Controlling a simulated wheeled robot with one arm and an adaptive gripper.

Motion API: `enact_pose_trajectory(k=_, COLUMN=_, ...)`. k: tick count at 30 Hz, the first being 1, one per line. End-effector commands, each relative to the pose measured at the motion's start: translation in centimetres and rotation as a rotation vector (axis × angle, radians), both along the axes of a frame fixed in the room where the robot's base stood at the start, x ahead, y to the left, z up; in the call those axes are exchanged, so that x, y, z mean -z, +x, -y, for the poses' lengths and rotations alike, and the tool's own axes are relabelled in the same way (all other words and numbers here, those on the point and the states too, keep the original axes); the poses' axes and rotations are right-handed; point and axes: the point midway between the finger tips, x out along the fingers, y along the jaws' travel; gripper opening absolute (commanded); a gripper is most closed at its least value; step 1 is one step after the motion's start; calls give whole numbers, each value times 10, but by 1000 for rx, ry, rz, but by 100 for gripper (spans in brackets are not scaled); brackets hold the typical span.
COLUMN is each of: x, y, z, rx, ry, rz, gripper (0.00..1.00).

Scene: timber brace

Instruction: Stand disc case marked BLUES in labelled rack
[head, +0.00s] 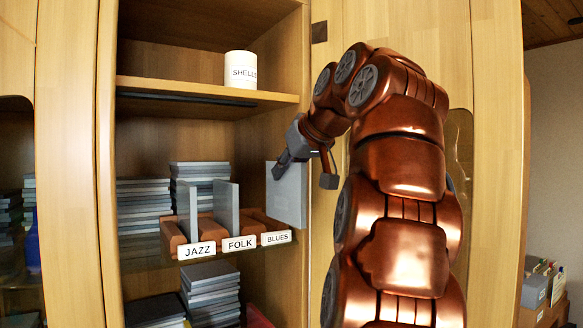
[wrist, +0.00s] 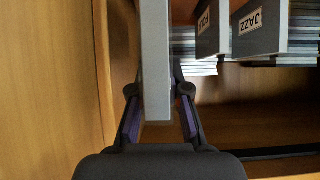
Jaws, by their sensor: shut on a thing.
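My gripper (head: 302,172) is shut on a grey disc case (head: 289,198), held upright by its near edge. In the wrist view the case (wrist: 155,55) stands edge-on between the two fingers (wrist: 158,108); I cannot read any mark on it. The wooden rack (head: 173,238) on the middle shelf has front labels JAZZ, FOLK and BLUES (head: 277,238). The held case is at the rack's right end, above and behind the BLUES label. I cannot tell whether it touches the rack. Two grey cases stand upright in the JAZZ (head: 187,211) and FOLK (head: 226,204) places.
Stacks of grey cases (head: 144,205) lie behind the rack, with more stacks (head: 210,293) below. The cabinet's right side wall is close to the held case. An upper shelf (head: 205,91) carries a white SHELLS pot (head: 240,70).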

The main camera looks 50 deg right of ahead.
Motion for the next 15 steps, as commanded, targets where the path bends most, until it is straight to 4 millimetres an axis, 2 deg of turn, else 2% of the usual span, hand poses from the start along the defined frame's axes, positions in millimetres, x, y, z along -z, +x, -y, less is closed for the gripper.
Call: enact_pose_trajectory(k=15, x=0, y=32, z=12, rx=1, ry=0, rz=0, gripper=0)
